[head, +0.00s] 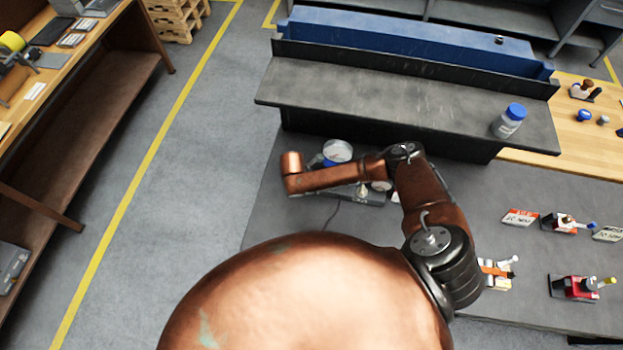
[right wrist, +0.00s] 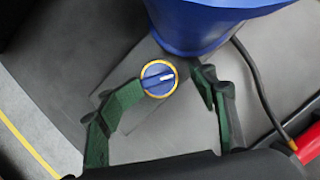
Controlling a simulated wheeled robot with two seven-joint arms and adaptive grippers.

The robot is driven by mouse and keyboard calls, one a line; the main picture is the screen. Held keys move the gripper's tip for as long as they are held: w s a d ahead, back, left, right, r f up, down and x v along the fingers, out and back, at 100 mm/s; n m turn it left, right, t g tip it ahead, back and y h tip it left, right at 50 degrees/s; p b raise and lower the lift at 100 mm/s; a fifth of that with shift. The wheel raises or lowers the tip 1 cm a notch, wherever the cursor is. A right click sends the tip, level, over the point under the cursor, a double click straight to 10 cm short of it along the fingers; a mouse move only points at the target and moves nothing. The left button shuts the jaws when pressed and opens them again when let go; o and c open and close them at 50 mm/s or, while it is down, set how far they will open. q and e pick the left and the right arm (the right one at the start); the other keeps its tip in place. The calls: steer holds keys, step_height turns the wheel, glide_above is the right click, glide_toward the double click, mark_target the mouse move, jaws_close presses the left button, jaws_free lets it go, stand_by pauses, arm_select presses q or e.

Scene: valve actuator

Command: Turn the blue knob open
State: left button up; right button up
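The blue knob (right wrist: 158,77) shows in the right wrist view. It is round, with a yellow ring and a white mark on its face. My right gripper (right wrist: 167,88) has its green-padded fingers spread, one on each side of the knob. The fingers look apart from it, though their depth relative to the knob is hard to judge. A large blue body (right wrist: 200,22) stands just beyond the knob. In the head view, my copper arm covers most of a device with a round white gauge (head: 337,151), and the knob cannot be made out. My left gripper is not in view.
A black cable (right wrist: 258,85) and a red part (right wrist: 308,145) lie to the right in the wrist view. A dark shelf with a blue-capped jar (head: 509,121) stands behind the device. Several small tools and labels, including a red clamp (head: 573,288), lie on the grey table's right side.

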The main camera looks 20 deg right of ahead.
stand_by(0.4)
steer(key=shift+r, duration=0.25)
steer(key=v, duration=1.1)
steer(key=shift+a+r, duration=0.25)
steer(key=shift+r, duration=0.05)
steer(key=shift+s+f, duration=0.1)
